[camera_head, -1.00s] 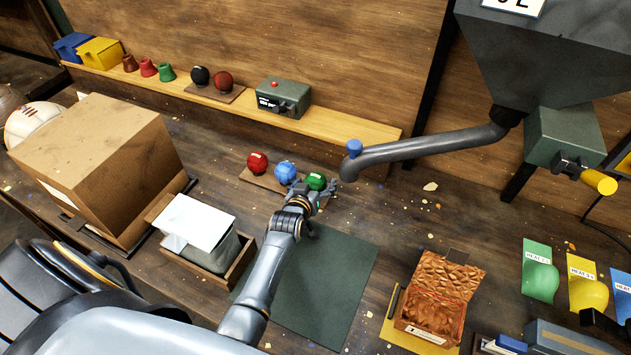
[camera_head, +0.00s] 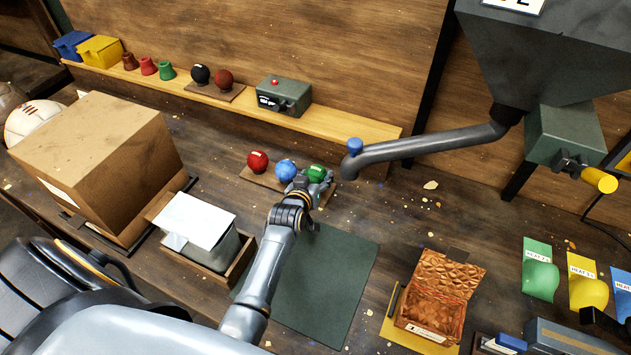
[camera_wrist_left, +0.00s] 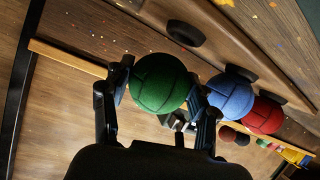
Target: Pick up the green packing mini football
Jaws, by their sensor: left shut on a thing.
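The green mini football (camera_head: 316,173) is at the right end of a row of balls on a small wooden board (camera_head: 252,178). My left gripper (camera_head: 312,185) is shut on it. In the left wrist view the green ball (camera_wrist_left: 160,84) sits between the two fingers of the gripper (camera_wrist_left: 160,100), and a dark round hollow shows in the board beside it. The ball appears slightly raised from the board. A blue ball (camera_head: 286,170) and a red ball (camera_head: 257,162) stand to its left. My right gripper is not in view.
A curved grey pipe (camera_head: 430,146) with a blue knob hangs just right of the balls. A dark green mat (camera_head: 325,285) lies in front. A cardboard box (camera_head: 95,160) and a lidded bin (camera_head: 195,220) stand left. An open copper-lined box (camera_head: 440,290) is at right.

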